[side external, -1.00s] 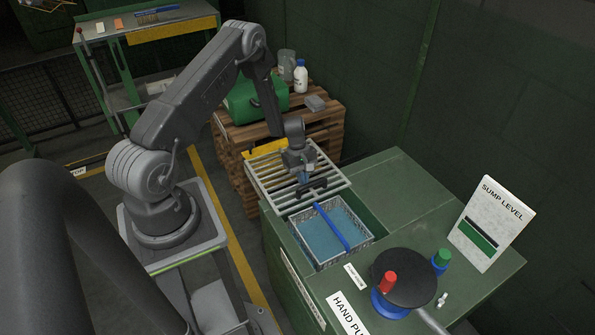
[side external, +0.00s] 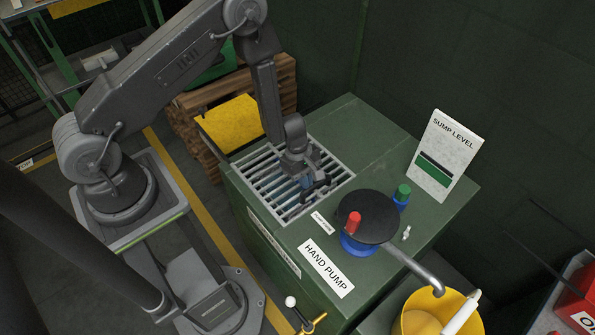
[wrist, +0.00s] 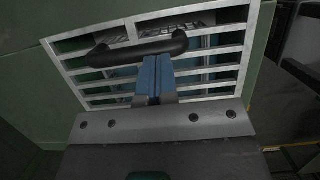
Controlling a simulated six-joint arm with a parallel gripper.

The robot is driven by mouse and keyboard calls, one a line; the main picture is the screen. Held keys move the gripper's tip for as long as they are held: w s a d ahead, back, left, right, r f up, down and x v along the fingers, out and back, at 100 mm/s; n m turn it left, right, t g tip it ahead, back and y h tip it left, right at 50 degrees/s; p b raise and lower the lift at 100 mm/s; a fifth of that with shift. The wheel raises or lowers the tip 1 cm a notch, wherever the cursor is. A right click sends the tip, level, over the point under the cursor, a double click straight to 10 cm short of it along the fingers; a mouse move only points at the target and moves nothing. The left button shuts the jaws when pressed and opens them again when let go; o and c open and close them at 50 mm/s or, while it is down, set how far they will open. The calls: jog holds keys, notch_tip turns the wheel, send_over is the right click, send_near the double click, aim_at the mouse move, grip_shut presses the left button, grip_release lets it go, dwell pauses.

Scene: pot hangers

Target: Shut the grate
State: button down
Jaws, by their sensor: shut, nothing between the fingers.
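The grate (side external: 262,172) is a pale metal frame with slats. It lies flat over the sump opening in the top of the green cabinet, and its slats cover the opening. Its black handle (side external: 322,184) stands at the right side of the grate. My gripper (side external: 304,186) points down at the grate, close to the handle. In the wrist view, the blue fingers (wrist: 152,77) are shut with nothing between them, and their tips appear against the black handle (wrist: 125,52). The grate (wrist: 235,58) fills the view there, with blue showing through the slats. Exact contact is hard to tell.
The hand pump's black disc (side external: 368,217) with a red knob stands right of the grate. The sump level sign (side external: 447,155) stands behind it. A yellow bucket (side external: 425,312) sits under the spout. The cabinet top (side external: 375,135) behind the grate is clear.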

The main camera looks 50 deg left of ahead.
dwell(0.4)
jog(key=shift+a, duration=0.4)
jog(key=a, duration=0.3)
jog(key=shift+r, duration=0.4)
jog(key=v, duration=1)
notch_tip(320, 180, up, 11)
jog(key=m+t, duration=0.1)
jog(key=m, duration=0.3)
send_over(297, 185)
jog(key=s+d+r+m+t+y, duration=0.1)
jog(key=s+r+m, duration=0.35)
jog(key=r, duration=0.55)
jog(key=s+r+m+t+y, duration=0.2)
jog(key=s+r+m, duration=0.7)
jog(key=s, duration=0.5)
jog(key=shift+s+d+r+t, duration=0.3)
jog(key=shift+d+r+t, duration=0.05)
jog(key=shift+r+t, duration=0.5)
